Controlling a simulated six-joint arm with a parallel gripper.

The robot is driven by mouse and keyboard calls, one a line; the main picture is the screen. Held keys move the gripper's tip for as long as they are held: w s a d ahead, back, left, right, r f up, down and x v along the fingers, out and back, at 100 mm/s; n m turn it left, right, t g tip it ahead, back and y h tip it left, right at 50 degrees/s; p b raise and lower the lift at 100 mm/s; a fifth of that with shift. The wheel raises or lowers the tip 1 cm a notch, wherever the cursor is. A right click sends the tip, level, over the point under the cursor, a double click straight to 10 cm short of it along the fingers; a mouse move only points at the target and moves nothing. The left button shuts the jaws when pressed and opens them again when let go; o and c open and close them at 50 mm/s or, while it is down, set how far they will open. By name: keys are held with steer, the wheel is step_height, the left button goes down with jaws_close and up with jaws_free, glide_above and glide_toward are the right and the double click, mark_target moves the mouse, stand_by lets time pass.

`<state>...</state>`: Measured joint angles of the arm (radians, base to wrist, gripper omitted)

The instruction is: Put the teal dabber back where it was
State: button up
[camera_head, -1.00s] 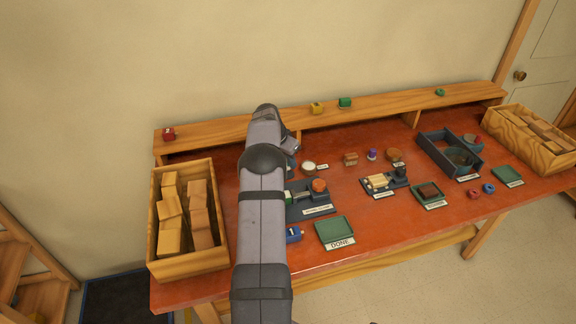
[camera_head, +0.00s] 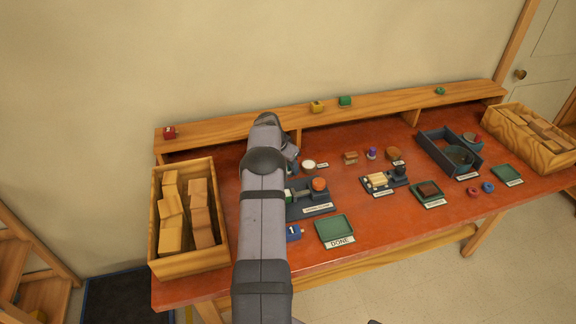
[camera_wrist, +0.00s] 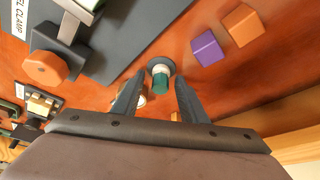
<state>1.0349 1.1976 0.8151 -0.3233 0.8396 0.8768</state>
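The teal dabber (camera_wrist: 160,82) shows in the wrist view, with a teal end, a pale collar and a round grey part (camera_wrist: 161,64) at its far end. My gripper (camera_wrist: 160,80) is open, with one dark finger on each side of the dabber and gaps between. The fingertips are close to it; I cannot tell how deep it sits between them. In the head view my arm hides the dabber and the fingers.
The clamp fixture (camera_wrist: 105,40) with an orange knob (camera_wrist: 46,67) is left of the fingers. A purple block (camera_wrist: 206,49) and an orange block (camera_wrist: 242,25) are to the right. A wooden bin of blocks (camera_head: 154,243) and a green DONE tray (camera_head: 334,229) flank my arm.

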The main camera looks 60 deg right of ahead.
steer(key=shift+a+r, duration=0.2)
steer(key=shift+r, duration=0.4)
steer(key=b+v, duration=0.3)
steer(key=v, duration=0.8)
